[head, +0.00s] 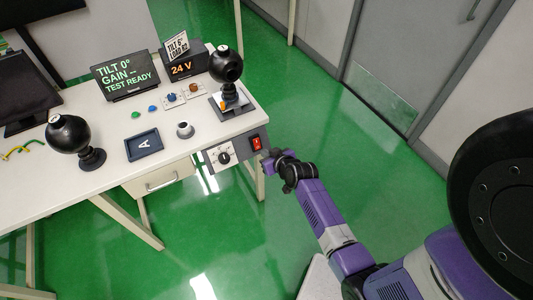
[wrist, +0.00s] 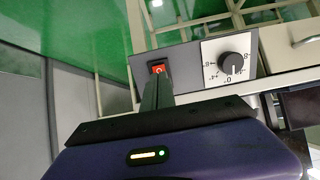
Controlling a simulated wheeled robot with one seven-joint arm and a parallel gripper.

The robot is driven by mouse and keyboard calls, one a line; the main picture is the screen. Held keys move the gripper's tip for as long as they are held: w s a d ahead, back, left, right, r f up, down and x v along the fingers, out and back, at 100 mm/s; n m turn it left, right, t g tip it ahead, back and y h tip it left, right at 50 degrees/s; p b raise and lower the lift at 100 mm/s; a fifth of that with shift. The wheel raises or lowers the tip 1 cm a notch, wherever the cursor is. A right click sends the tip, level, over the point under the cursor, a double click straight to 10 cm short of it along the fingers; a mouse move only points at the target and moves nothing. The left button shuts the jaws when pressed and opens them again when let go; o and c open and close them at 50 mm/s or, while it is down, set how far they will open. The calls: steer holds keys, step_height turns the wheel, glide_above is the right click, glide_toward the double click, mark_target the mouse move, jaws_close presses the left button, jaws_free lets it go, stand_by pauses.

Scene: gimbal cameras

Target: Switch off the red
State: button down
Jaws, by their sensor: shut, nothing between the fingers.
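The red rocker switch (head: 256,143) sits on a grey panel (head: 235,151) on the front edge of the table. In the wrist view the red switch (wrist: 158,69) shows just beyond my gripper's fingers, which cover its lower part. My gripper (head: 268,157) is shut and empty, close in front of the panel near the switch. I cannot tell whether it touches the switch. The wrist view shows the shut fingers (wrist: 154,95) pointing at the switch. Its pressed side is too small to tell.
A black dial (head: 224,157) is on the same panel, left of the switch. The table (head: 70,178) holds two black ball-shaped cameras (head: 68,135), a screen reading "TILT 0° GAIN – TEST READY" (head: 125,75), a 24 V supply (head: 187,66) and a tray marked A (head: 144,144). Green floor lies free to the right.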

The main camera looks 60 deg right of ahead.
steer(key=s+a+r, duration=0.3)
steer(key=s+a, duration=0.2)
steer(key=s, duration=0.2)
steer(key=shift+s+r+b, duration=0.2)
steer(key=shift+b, duration=0.2)
stand_by(0.3)
step_height(320, 180, up, 10)
steer(key=a+t+h, duration=0.3)
steer(key=s+a+r+n+t+y, duration=0.1)
steer(key=s+a+r+n+y, duration=0.2)
steer(key=a, duration=0.9)
steer(key=s+a+r+n+t+y, duration=0.1)
steer(key=s+a+r+n+y, duration=0.2)
steer(key=s+a+r+y, duration=0.3)
steer(key=s+a+r, duration=0.3)
steer(key=s+a, duration=0.3)
steer(key=shift+a+r+n+t, duration=0.25)
steer(key=shift+r+n+t, duration=0.1)
steer(key=shift+n+t, duration=0.05)
